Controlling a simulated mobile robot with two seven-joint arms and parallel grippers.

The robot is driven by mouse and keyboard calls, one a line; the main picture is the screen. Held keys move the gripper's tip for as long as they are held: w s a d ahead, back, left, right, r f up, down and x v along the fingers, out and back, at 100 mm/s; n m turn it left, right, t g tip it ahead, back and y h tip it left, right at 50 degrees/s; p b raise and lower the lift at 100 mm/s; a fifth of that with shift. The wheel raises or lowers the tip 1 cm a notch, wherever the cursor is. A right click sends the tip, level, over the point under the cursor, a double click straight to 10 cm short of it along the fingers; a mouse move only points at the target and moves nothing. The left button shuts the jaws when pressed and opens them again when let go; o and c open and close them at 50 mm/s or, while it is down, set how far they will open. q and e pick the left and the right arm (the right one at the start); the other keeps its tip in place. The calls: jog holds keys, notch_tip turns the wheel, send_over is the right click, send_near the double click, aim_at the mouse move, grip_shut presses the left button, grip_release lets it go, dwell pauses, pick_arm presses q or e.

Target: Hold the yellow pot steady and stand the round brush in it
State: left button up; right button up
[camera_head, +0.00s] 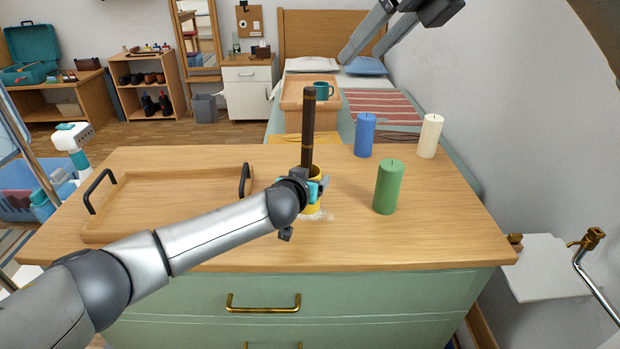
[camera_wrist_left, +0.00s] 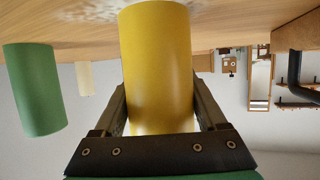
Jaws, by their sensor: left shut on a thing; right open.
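The yellow pot (camera_head: 313,208) stands on the wooden top of the green drawer unit, mostly covered by my left gripper in the head view. My left gripper (camera_head: 311,190) is shut on it; in the left wrist view the pot (camera_wrist_left: 157,65) sits between both fingers. The round brush (camera_head: 308,125), dark brown with thin bands, stands upright at the pot with its upper part above the rim. Its lower end is hidden by the pot and gripper. My right gripper (camera_head: 362,56) is open and empty, high at the top right, apart from the brush.
A green candle (camera_head: 387,187) stands close right of the pot, with a blue candle (camera_head: 364,135) and a cream candle (camera_head: 430,136) behind. An empty wooden tray (camera_head: 170,205) with black handles lies at left. The front right of the top (camera_head: 440,240) is clear.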

pick_arm(q)
jog(key=o, duration=1.4)
jog(key=v, duration=1.2)
jog(key=shift+s+f, duration=0.1)
jog(key=shift+f, duration=0.05)
